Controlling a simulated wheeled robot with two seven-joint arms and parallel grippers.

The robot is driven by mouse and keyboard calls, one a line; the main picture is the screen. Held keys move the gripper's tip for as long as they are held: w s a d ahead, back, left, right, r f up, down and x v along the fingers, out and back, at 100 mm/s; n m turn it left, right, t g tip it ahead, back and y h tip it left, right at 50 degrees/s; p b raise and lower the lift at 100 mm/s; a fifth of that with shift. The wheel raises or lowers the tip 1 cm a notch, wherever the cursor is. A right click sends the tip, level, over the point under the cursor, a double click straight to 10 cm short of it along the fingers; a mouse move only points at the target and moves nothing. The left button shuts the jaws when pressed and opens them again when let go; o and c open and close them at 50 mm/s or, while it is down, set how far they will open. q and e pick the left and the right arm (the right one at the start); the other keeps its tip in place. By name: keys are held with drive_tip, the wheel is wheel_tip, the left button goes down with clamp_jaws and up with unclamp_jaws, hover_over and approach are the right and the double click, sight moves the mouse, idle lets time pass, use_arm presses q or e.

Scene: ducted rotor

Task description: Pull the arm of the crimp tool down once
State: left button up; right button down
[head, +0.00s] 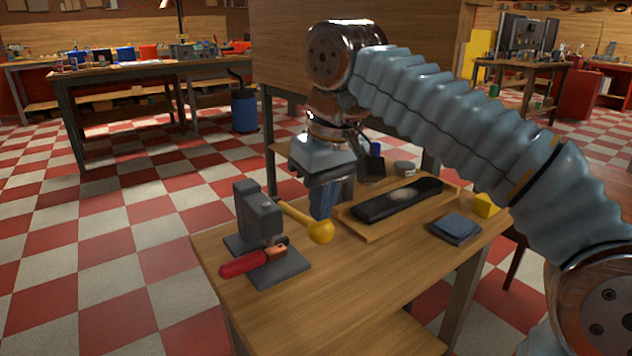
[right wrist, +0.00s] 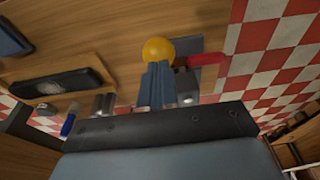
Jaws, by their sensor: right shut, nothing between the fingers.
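The crimp tool (head: 258,215) is a dark grey press on a flat base plate at the left end of the wooden table. Its yellow arm (head: 298,214) ends in a yellow ball knob (head: 321,231) and slopes down toward the right. A red-handled tool (head: 246,263) lies at the press's base. My right gripper (head: 322,204) is shut and empty, pointing down just behind the knob. In the right wrist view the closed fingers (right wrist: 157,88) reach up to the yellow knob (right wrist: 158,50); I cannot tell whether they touch it. My left gripper is not in view.
A wooden tray (head: 366,231) with a long black part (head: 398,199) lies right of the press. The front of the table (head: 345,290) is clear.

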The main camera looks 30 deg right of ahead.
drive_tip(key=shift+b+x, duration=0.7)
drive_tip(key=shift+x, duration=0.25)
drive_tip(key=shift+s, duration=0.25)
